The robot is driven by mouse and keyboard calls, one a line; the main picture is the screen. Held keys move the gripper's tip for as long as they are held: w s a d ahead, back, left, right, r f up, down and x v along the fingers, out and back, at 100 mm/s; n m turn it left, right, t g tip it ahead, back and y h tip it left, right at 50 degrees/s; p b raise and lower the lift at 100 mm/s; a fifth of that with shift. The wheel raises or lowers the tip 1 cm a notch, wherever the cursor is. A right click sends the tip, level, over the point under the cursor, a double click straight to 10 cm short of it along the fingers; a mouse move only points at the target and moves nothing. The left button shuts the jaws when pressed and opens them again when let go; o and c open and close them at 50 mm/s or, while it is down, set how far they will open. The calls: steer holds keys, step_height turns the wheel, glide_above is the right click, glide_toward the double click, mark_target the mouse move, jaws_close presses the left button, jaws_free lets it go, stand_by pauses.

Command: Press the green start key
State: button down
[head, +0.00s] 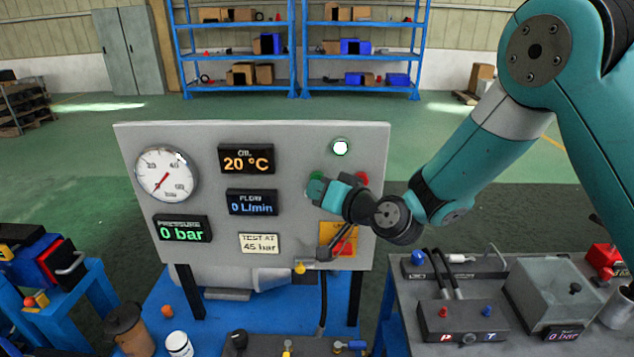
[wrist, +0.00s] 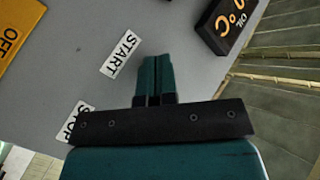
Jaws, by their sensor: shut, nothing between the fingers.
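The grey test panel (head: 210,135) stands in front of me. My gripper (head: 318,190) is shut and empty, with its teal fingers at the panel's right part. A sliver of green (head: 316,175) shows at the fingertips; it looks like the start key, mostly covered by the fingers. In the wrist view, the START label (wrist: 120,53) lies just left of the shut fingers (wrist: 155,60), and the key itself is hidden behind them. I cannot tell whether the fingertips touch it. The red key (head: 361,179) is just right of the gripper. A STOP label (wrist: 78,120) is partly covered by my gripper.
A round lamp (head: 340,147) with a green rim glows white above the keys. A yellow-orange plate with a lever (head: 338,238) is below. The pressure display (head: 182,229) reads 0 bar and the flow display (head: 252,202) 0 L/min. A grey bench (head: 400,320) stands at the right.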

steer(key=shift+s, duration=0.65)
steer(key=s+b, duration=0.2)
steer(key=s, duration=0.3)
steer(key=shift+a, duration=0.1)
stand_by(0.5)
steer(key=s+d+n+g+h+b, duration=0.2)
steer(key=s+d+g, duration=0.4)
steer(key=s, duration=0.7)
steer(key=s+d+n+g+h+b, duration=0.3)
steer(key=s+d+g+h, duration=0.2)
steer(key=s, duration=0.8)
steer(key=d+g, duration=0.1)
steer(key=d, duration=0.2)
steer(key=shift+d+f+n, duration=0.15)
steer(key=shift+d+n, duration=0.25)
